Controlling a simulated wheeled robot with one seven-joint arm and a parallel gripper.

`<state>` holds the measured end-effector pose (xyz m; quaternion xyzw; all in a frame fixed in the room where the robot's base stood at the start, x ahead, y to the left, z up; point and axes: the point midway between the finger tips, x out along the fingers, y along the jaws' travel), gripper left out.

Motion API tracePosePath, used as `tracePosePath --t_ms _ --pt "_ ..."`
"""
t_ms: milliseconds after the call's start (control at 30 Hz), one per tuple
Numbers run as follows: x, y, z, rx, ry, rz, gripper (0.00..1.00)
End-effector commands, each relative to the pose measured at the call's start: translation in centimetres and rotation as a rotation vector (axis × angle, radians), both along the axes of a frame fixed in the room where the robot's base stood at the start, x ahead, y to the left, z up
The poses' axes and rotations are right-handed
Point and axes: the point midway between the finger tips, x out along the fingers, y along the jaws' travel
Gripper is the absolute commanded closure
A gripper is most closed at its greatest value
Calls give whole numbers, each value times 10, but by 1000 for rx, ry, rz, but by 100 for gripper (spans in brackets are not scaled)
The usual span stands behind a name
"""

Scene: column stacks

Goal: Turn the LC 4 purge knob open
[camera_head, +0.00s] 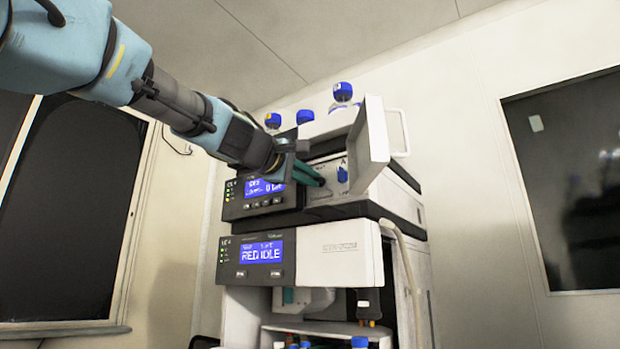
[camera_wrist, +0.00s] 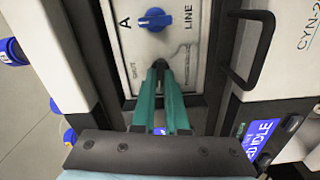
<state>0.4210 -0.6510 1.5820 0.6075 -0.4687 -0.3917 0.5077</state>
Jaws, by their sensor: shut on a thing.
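My gripper (camera_head: 318,181) reaches in from the upper left to the front of the upper module of the column stack. In the wrist view its teal fingers (camera_wrist: 160,67) are closed together around a small dark knob (camera_wrist: 157,69) on the pale panel. The fingertips hide most of this knob, so its angle cannot be told. A blue knob (camera_wrist: 154,19) sits on the same panel, between the letter A and the word LINE, apart from the fingers. It also shows in the head view (camera_head: 342,174), to the right of the fingertips.
A white door panel (camera_head: 376,140) stands open right of the fingers. Blue-capped bottles (camera_head: 342,92) stand on top. The lower display (camera_head: 262,251) reads IDLE. In the wrist view a dark handle (camera_wrist: 262,45) is to the right. A pale tube (camera_head: 402,255) hangs down the right side.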

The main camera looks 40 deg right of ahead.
Motion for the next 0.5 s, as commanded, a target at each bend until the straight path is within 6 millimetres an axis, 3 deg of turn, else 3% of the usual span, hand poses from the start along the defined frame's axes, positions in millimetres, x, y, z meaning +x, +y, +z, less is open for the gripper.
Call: tracePosePath --t_ms 500 --pt "1 0 -1 -18 70 2 100"
